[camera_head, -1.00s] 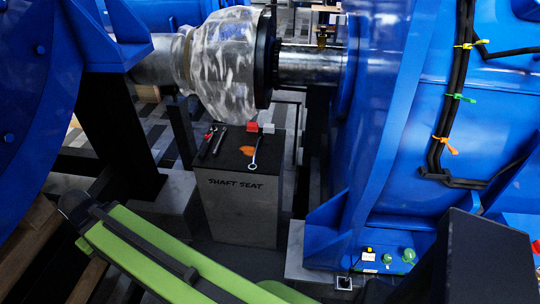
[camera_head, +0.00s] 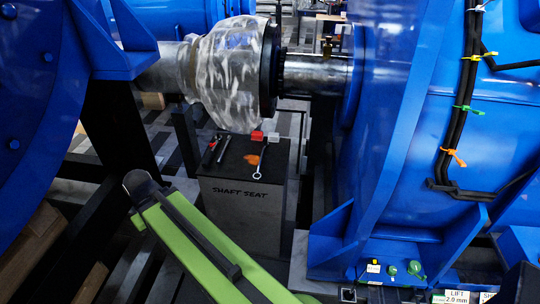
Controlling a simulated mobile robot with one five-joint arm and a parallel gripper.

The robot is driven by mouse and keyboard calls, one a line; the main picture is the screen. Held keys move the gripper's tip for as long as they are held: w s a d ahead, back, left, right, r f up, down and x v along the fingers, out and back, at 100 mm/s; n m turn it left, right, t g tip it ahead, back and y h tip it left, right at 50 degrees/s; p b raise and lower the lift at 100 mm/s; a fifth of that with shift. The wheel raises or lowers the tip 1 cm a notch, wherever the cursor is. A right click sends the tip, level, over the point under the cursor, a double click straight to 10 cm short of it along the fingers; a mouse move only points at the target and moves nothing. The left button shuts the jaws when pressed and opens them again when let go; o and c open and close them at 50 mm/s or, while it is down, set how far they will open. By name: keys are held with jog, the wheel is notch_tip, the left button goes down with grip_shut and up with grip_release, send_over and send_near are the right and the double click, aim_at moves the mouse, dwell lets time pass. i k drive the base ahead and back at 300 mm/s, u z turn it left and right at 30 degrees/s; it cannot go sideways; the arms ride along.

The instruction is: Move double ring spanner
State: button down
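A slim silver spanner (camera_head: 261,164) with a ring at its near end lies on the dark top of the stand marked "SHAFT SEAT" (camera_head: 240,216). It lies on the right part of that top, and its far end is close to a white block, so I cannot make out whether that end is also a ring. My green arm reaches in from the bottom, and its dark rounded end is at the left, in front of the stand. I cannot see my gripper's fingers. The arm does not touch the spanner.
A red block (camera_head: 257,136) and a white block (camera_head: 274,137) sit at the stand's back edge. An orange patch (camera_head: 252,159), a red-ended tool (camera_head: 211,142) and a dark tool (camera_head: 223,149) lie there too. A wrapped shaft (camera_head: 228,70) hangs above. Blue housings (camera_head: 410,130) flank it.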

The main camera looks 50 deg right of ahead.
aim_at(258, 173)
jog(key=z, duration=0.1)
jog(key=i, duration=1)
jog(key=u, duration=0.05)
